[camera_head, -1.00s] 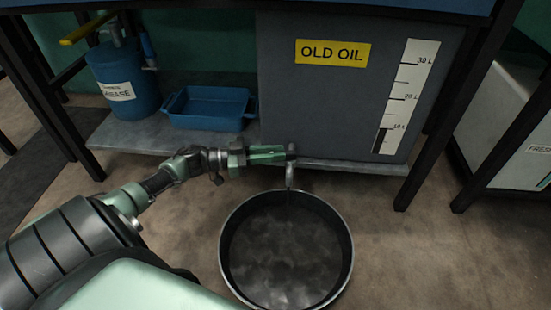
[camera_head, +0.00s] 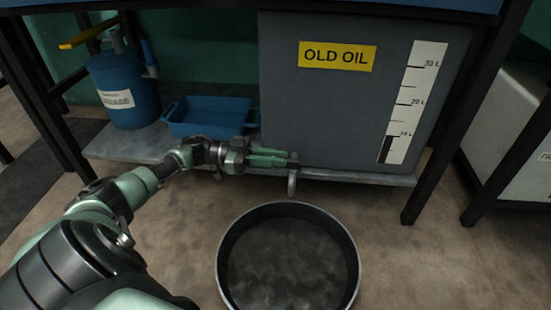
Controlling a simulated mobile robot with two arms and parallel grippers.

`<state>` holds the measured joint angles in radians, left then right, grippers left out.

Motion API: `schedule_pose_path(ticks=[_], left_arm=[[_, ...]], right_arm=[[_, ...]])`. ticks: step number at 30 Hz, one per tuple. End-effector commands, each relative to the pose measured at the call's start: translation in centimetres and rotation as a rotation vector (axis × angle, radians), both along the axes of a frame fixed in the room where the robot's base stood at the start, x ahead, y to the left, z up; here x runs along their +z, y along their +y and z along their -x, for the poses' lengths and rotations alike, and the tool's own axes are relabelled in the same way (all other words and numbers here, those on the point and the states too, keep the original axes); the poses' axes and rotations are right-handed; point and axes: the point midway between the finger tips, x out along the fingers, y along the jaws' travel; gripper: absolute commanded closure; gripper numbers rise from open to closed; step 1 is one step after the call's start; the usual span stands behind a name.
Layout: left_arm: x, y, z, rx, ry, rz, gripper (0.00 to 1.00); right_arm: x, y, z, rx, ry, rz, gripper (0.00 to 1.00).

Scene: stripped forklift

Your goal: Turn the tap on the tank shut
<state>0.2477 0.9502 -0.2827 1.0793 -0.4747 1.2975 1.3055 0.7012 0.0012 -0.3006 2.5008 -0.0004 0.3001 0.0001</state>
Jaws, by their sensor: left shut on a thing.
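The tank (camera_head: 330,110) is a grey box with a yellow OLD OIL label and a white level scale. Its tap (camera_head: 292,182) sticks out at the lower front, with the spout hanging down. My left gripper (camera_head: 285,158) reaches in from the left and is shut on the tap's upper part, just above the spout. The fingers hide the handle, so its angle cannot be told. No clear stream shows below the spout. My right gripper is not in view.
A round pan (camera_head: 225,250) with dark liquid stands on the floor below the tap. A blue tray (camera_head: 208,118) and a blue grease drum (camera_head: 125,90) stand on the shelf (camera_head: 110,143) to the left. Dark bench legs (camera_head: 432,165) flank the tank.

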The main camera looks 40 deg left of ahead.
Motion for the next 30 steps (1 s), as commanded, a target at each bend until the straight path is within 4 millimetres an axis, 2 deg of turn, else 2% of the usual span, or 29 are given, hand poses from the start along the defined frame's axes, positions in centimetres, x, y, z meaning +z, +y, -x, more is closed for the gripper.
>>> schedule_pose_path(ticks=[1,2,3,4,14,17,24,30], left_arm=[[-0.2,0.0,0.0,0.002,0.002,-0.003,1.0],[-0.1,0.0,-0.1,0.002,0.002,-0.003,0.75],[-0.1,0.0,-0.1,0.002,0.002,-0.003,0.64],[-0.1,0.0,0.0,0.002,0.002,-0.003,0.62],[0.0,0.2,0.1,0.001,0.001,-0.002,0.62],[0.1,1.0,0.5,0.003,0.003,-0.003,0.62],[0.2,4.6,2.6,0.004,0.003,-0.002,0.62],[0.0,6.4,3.7,0.001,0.002,-0.002,0.62]], right_arm=[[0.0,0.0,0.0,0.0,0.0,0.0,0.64],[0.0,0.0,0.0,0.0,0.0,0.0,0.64],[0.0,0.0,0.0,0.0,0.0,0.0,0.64],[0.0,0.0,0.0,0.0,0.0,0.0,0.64],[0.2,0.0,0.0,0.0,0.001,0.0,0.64],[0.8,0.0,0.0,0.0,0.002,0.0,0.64],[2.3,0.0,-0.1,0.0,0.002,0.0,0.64],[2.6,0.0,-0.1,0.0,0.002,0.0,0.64]])
